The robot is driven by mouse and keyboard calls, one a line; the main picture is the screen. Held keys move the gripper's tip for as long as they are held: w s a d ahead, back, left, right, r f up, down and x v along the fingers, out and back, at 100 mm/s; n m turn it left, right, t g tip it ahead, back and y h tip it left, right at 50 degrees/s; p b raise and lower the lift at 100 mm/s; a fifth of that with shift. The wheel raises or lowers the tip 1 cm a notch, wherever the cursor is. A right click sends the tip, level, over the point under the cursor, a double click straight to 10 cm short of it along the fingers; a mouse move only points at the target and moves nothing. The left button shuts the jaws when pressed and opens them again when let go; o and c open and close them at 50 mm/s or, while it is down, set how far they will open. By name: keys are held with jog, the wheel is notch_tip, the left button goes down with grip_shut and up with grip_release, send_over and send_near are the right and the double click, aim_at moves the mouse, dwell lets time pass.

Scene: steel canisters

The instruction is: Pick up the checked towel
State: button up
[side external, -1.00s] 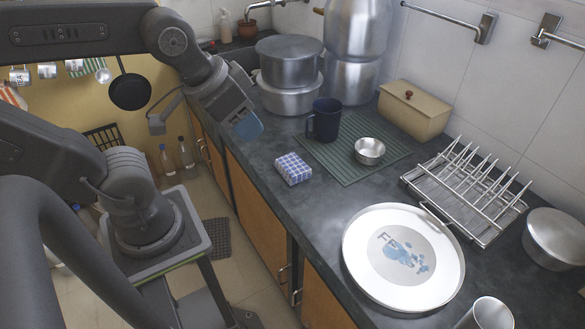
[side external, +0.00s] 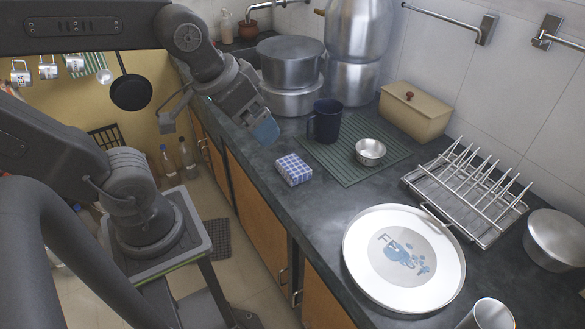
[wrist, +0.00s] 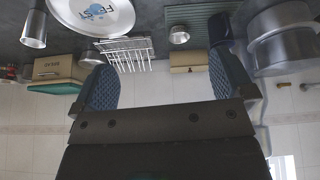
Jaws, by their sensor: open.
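The checked towel (side external: 293,169) is a small folded blue-and-white bundle. It lies on the dark counter near the front edge, beside the green ribbed mat, in the side external view. I do not see it in the wrist view. My gripper (side external: 217,127) is open and empty, above the counter's front edge, up and left of the towel and apart from it. Its blue-padded fingers stand wide apart in the wrist view (wrist: 163,88), with nothing between them.
A dark blue mug (side external: 326,121) and a steel bowl (side external: 370,151) stand on the green mat (side external: 352,178) behind the towel. Steel pots (side external: 289,99) stand close behind my gripper. A wire rack (side external: 465,192) and round plate (side external: 365,262) lie right. Counter around the towel's front is clear.

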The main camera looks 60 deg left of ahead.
jog(key=w+a+f+n+g, duration=0.2)
jog(key=w+a+f+n, duration=0.15)
jog(key=w+n, duration=0.3)
jog(key=n+g, duration=0.3)
jog(key=n, duration=0.8)
send_over(293, 164)
notch_tip(293, 164, down, 12)
jog(key=shift+m, duration=0.25)
jog(key=f, duration=0.8)
jog(key=shift+s+f, duration=0.25)
jog(key=shift+f, duration=0.15)
jog(key=shift+w+f, duration=0.15)
jog(key=shift+f, duration=2.5)
jog(key=shift+c, duration=0.2)
jog(key=c, duration=1)
